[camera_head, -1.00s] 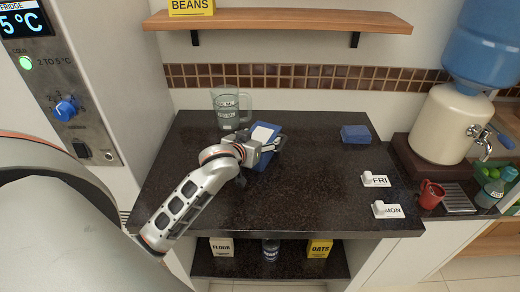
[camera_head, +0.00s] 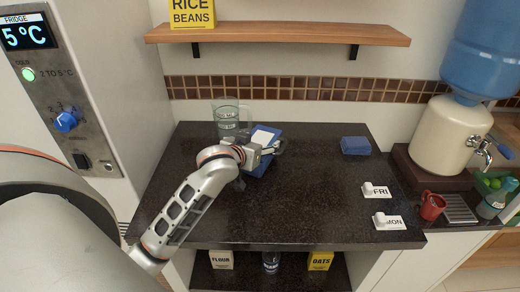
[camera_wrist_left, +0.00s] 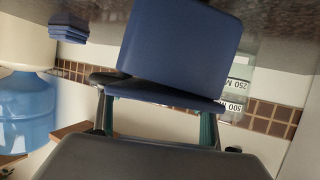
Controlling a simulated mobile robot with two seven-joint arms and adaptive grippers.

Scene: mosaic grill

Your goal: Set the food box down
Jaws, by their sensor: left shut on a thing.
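The food box (camera_head: 262,167) is blue with a white patch on top. It is at the back middle of the dark counter (camera_head: 300,200), just right of a clear measuring jug (camera_head: 227,125). My left gripper (camera_head: 270,149) is shut on the box, its arm reaching in from the left. In the left wrist view the box (camera_wrist_left: 182,45) fills the top middle, tilted, between the fingers. The counter shows above it there; I cannot tell whether they touch. My right gripper is not in view.
FRI (camera_head: 376,191) and MON (camera_head: 388,222) labels sit along the right edge. The counter's middle and front are clear. A wooden shelf (camera_head: 290,34) hangs above.

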